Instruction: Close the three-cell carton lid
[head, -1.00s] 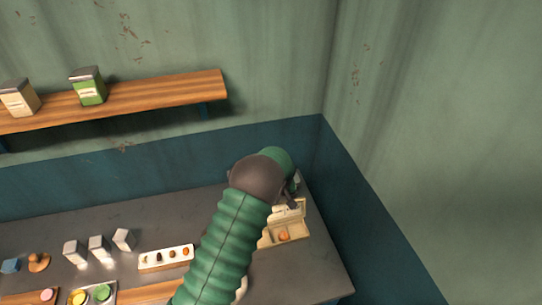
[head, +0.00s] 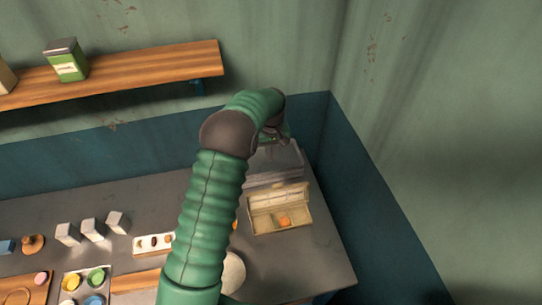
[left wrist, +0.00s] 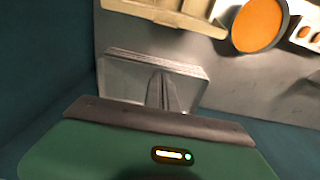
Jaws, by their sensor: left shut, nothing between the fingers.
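The beige carton (head: 281,222) stands open near the right end of the counter. Its lid (head: 278,197) is raised along the far side, and a small orange item (head: 284,221) lies inside. Part of the carton (left wrist: 170,12) shows at the top of the left wrist view. My left gripper (head: 282,140) is beyond the carton, near the wall corner, over a grey box-like thing (head: 272,166). In the left wrist view its fingers (left wrist: 158,90) are together and empty in front of that grey thing (left wrist: 135,72). My right gripper is not seen.
A white tray (head: 142,245) of small items, several white blocks (head: 92,230) and a tray of coloured bowls (head: 84,284) lie to the left. A wooden shelf (head: 150,70) hangs above. Walls close off the back and right. Bare counter lies in front of the carton.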

